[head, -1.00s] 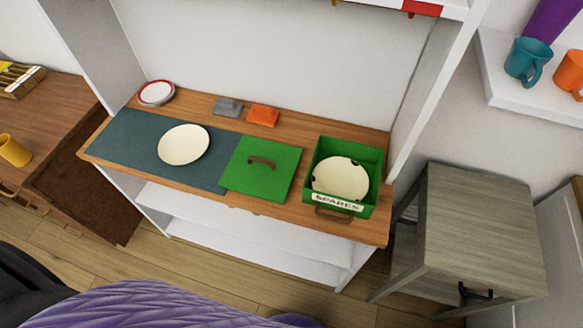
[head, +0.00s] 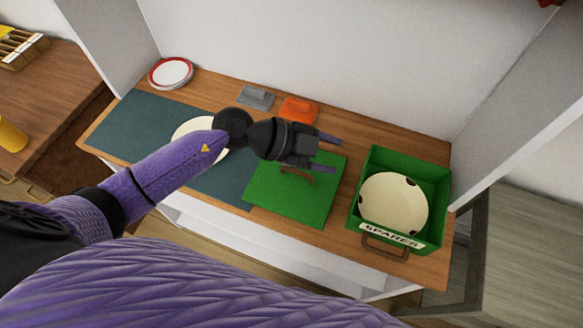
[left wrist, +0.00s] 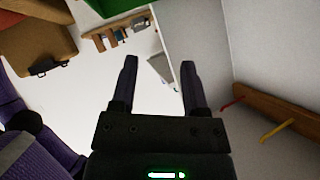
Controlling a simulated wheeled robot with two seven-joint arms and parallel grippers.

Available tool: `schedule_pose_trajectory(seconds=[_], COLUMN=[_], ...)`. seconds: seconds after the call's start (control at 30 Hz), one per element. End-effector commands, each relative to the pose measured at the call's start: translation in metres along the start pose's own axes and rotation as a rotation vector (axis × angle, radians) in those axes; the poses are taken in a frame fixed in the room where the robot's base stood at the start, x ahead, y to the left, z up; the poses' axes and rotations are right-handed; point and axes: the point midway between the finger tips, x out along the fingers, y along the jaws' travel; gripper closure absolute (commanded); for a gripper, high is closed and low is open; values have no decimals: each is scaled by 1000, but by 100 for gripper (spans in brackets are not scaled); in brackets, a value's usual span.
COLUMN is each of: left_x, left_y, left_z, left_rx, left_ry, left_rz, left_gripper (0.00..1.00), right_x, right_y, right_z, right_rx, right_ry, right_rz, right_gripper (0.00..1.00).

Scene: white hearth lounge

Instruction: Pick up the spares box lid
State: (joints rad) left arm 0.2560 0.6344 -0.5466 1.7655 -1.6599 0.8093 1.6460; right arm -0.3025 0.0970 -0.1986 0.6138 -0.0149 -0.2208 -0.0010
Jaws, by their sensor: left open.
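The spares box lid (head: 290,203) is a flat green square with a brown handle (head: 298,176). It lies on the wooden shelf top, overlapping or touching the right end of the blue-grey mat (head: 140,128). My left gripper (head: 331,154) is open and empty in the head view, above the lid's far part and pointing right. It partly hides the lid's far edge and handle. In the left wrist view its two fingers (left wrist: 158,85) stand apart with nothing between them. The green spares box (head: 363,225) stands to the right of the lid, open, with a cream plate (head: 394,203) with dark spots inside. My right gripper is not in view.
A cream plate (head: 185,128) lies on the mat, partly hidden by my left arm. A grey block-like item (head: 256,97) and an orange one (head: 299,110) lie behind the lid. Red-rimmed plates (head: 170,73) sit at the back left. Side panels bound the shelf.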

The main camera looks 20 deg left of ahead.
Motion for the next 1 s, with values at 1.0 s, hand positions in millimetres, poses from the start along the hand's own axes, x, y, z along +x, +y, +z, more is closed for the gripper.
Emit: schedule_pose_trajectory(seconds=[1.0], left_x=[24], left_y=[44], left_z=[129], left_rx=[-55], left_ry=[-584], left_rz=[299], left_gripper=[44], right_x=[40], right_y=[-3], right_z=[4], right_rx=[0], right_ry=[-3], right_rz=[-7], right_gripper=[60])
